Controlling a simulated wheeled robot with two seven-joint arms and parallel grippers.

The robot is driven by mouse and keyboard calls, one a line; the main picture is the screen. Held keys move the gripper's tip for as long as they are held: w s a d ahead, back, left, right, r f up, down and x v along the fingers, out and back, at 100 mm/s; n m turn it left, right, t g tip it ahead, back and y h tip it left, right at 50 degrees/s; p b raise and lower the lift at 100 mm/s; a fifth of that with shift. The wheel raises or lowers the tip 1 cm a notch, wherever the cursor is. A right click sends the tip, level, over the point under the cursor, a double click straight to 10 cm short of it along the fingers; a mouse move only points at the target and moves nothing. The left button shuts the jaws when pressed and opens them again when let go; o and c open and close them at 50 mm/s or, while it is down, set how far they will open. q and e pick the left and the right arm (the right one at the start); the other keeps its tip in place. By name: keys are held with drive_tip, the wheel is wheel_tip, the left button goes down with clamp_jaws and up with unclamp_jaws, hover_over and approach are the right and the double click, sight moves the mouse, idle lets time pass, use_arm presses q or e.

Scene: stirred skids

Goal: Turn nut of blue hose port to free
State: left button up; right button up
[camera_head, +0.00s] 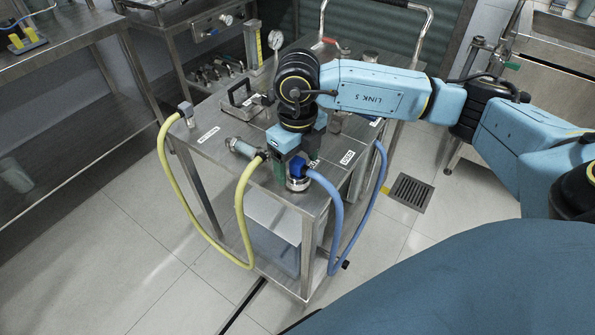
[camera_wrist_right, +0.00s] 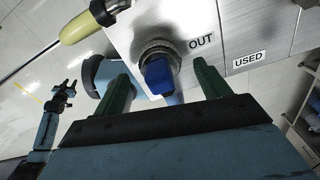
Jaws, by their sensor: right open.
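The blue hose (camera_head: 336,220) loops down from its port at the front corner of the steel cart. Its blue end (camera_head: 298,168) sits at a round metal nut (camera_head: 298,184). In the right wrist view the nut (camera_wrist_right: 156,47) is next to the OUT label, with the blue hose end (camera_wrist_right: 158,76) in front of it. My right gripper (camera_head: 293,170) is above the port, pointing down. Its green fingers (camera_wrist_right: 161,72) are open, one on each side of the blue end, with gaps and no visible grip. My left gripper (camera_wrist_right: 66,92) shows small at the left of the wrist view; its jaws are unclear.
A yellow hose (camera_head: 240,205) hangs from a metal fitting (camera_head: 243,148) close left of my right gripper. A steel shelf (camera_head: 60,45) is at the left.

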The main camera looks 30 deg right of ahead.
drive_tip(key=shift+f, duration=1.45)
drive_tip(key=shift+c, duration=0.3)
drive_tip(key=c, duration=0.9)
